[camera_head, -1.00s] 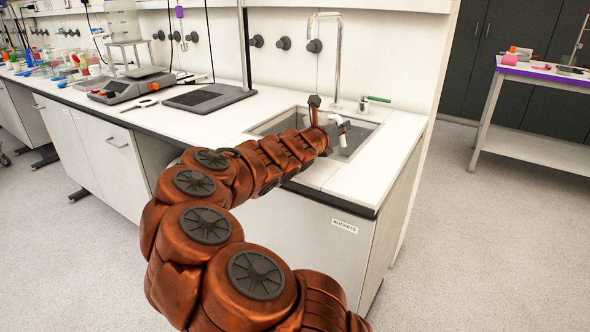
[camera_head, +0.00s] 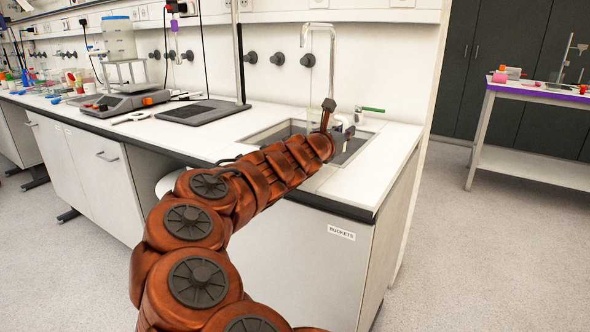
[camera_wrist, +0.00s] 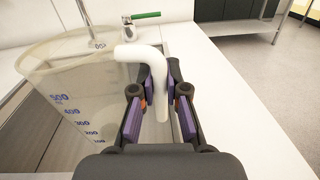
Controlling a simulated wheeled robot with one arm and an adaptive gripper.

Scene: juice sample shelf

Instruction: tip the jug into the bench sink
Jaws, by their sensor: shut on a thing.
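The jug (camera_wrist: 75,95) is clear plastic with blue graduations and a white handle (camera_wrist: 147,60). In the wrist view it stands at the left and looks roughly upright. My gripper (camera_wrist: 158,82) is shut on the handle, with a finger on each side. In the head view my gripper (camera_head: 338,130) is over the bench sink (camera_head: 350,152), and my arm hides most of the jug. The sink is a rectangular basin sunk into the white worktop. I cannot tell whether the jug holds liquid.
A tall tap (camera_head: 331,65) stands behind the sink, with a green lever (camera_head: 373,110) to its right. A stand with a dark base (camera_head: 195,111) and a balance (camera_head: 125,100) are on the bench to the left. The worktop right of the sink is clear.

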